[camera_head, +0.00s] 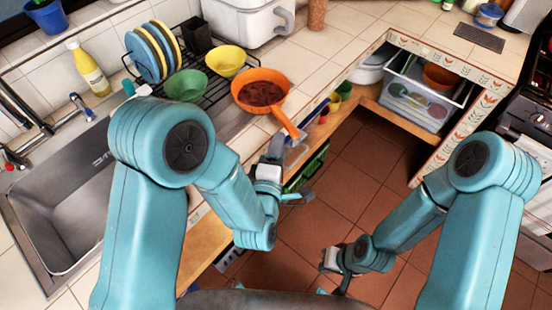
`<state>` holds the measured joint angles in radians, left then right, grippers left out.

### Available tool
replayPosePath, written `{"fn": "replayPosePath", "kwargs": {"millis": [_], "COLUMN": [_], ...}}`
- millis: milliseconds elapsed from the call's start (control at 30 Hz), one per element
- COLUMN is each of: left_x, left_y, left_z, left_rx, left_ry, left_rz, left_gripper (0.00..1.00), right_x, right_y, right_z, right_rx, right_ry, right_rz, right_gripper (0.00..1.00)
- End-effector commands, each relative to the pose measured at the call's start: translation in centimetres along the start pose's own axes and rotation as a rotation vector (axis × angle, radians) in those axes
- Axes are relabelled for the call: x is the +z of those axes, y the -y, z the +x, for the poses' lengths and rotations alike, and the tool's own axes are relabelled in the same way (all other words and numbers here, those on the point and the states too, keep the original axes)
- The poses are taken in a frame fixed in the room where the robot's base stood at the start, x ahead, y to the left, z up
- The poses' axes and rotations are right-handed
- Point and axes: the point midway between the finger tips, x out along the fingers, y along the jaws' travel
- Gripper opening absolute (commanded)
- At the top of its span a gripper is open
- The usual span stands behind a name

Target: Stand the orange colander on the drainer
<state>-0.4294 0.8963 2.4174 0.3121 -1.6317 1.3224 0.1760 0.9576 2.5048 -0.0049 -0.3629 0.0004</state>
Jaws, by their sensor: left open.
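The orange colander (259,82), a round orange vessel with a long handle and a dark reddish inside, is at the right end of the black wire drainer (217,88). Its handle points down and right over the counter's front edge. Whether its base rests on the wires or the counter, I cannot tell. My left gripper (287,175) is open and empty, just below the handle's end and apart from it. My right gripper (341,272) hangs low over the floor, far from the colander; its fingers are too small to read.
The drainer also holds upright plates (154,54), a green bowl (186,85) and a yellow bowl (226,60). A steel sink (65,205) and yellow bottle (89,70) are at left. An open drawer (425,92) holds dishes. The tiled floor (350,170) is clear.

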Motion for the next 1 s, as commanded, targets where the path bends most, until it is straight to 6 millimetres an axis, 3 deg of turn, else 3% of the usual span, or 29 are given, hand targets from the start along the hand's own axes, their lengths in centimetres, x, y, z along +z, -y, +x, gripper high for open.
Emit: {"fn": "replayPosePath", "kwargs": {"millis": [200, 367, 433, 467, 567, 667, 733, 833, 900, 1000], "left_x": [0.0, -0.1, -0.7, -1.1, -3.3, -5.6, -6.6, -7.3, -7.5, -7.6], "left_y": [0.1, 0.1, 1.5, 2.6, 8.8, 15.9, 20.0, 23.6, 24.9, 25.7], "left_z": [-2.5, -2.8, -2.6, -2.5, -3.1, -6.1, -9.4, -14.2, -17.0, -19.5], "left_rx": [0.0, -0.006, -0.061, -0.107, -0.355, -0.652, -0.82, -0.97, -1.018, -1.041], "left_ry": [0.001, -0.001, -0.001, 0.002, 0.058, 0.23, 0.409, 0.681, 0.843, 0.993], "left_rz": [0.0, 0.005, 0.048, 0.085, 0.278, 0.5, 0.622, 0.734, 0.775, 0.802], "left_gripper": [0.45, 0.45, 0.45, 0.45, 0.45, 0.45, 0.45, 0.45, 0.45, 0.45], "right_x": [0.0, 0.0, 0.0, 0.0, 0.0, 0.0, 0.0, 0.0, 0.0, 0.0], "right_y": [-0.3, -0.3, -0.3, -0.3, -0.3, -0.3, -0.3, -0.3, -0.3, -0.3], "right_z": [0.8, 0.7, 0.7, 0.7, 0.7, 0.7, 0.7, 0.7, 0.7, 0.7], "right_rx": [0.0, 0.0, 0.0, 0.0, 0.0, 0.0, 0.0, 0.0, 0.0, 0.0], "right_ry": [0.0, 0.0, 0.0, 0.0, 0.0, 0.0, 0.0, 0.0, 0.0, 0.0], "right_rz": [0.0, 0.0, 0.0, 0.0, 0.0, 0.0, 0.0, 0.0, 0.0, 0.0], "right_gripper": [0.0, 0.0, 0.0, 0.0, 0.0, 0.0, 0.0, 0.0, 0.0, 0.0]}}
